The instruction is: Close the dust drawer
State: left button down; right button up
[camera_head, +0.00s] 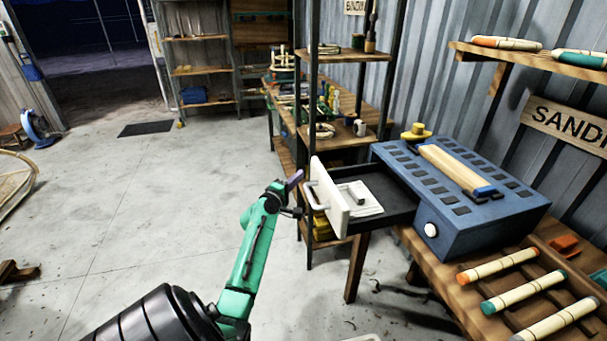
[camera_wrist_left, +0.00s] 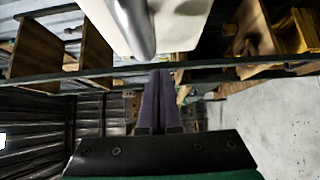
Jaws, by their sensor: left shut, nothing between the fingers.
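The dust drawer (camera_head: 331,200) stands pulled out to the left of the blue sanding box (camera_head: 470,217), with its dark inside showing. Its white front panel carries a grey handle (camera_head: 311,195); a pale sheet and a small grey piece lie in it. My left gripper (camera_head: 296,178) is shut and empty, just left of the white front near the handle; I cannot tell if it touches. In the left wrist view the shut fingers (camera_wrist_left: 158,103) point toward the white front (camera_wrist_left: 178,28), and the handle (camera_wrist_left: 132,22) looms close above them. My right gripper is not in view.
A metal shelf rack stands behind the drawer.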

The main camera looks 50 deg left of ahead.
pick_arm(q)
jog(key=shift+w+d, duration=0.45)
jog(key=shift+w, duration=0.4)
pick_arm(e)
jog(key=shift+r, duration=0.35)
